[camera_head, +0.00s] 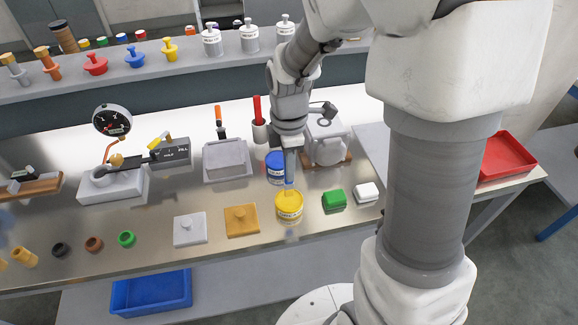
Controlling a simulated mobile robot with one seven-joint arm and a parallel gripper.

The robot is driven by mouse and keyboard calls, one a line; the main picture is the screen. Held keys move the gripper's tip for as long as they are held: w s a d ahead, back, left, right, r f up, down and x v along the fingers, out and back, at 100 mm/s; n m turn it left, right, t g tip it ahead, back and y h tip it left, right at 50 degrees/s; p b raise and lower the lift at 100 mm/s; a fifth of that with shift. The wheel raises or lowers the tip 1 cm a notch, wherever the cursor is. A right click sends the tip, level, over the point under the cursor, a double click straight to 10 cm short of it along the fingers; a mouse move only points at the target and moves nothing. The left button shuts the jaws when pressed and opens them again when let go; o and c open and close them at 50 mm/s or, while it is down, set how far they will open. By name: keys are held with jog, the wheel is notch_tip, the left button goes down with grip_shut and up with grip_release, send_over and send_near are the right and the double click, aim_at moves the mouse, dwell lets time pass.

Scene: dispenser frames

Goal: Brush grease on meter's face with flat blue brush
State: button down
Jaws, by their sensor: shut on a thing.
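My gripper (290,150) points down over the middle of the bench, shut on the flat blue brush (290,169). Its jaws hide the top of the brush. The brush hangs upright, its lower end at the opening of a yellow tin (289,207). I cannot tell how deep the bristles are in it. The tin's label is too small to read, so grease in it is not confirmed.
A blue tin (274,166) stands just behind the brush. A red-handled tool in a cup (260,131), a grey tray (226,161) and a grey-white machine (327,143) are near. White (190,229) and tan (241,220) knobbed plates lie left of the yellow tin.

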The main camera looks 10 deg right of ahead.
jog(key=shift+r+p, duration=1.7)
jog(key=shift+r, duration=0.8)
jog(key=shift+s+f, duration=0.1)
jog(key=shift+s, duration=0.05)
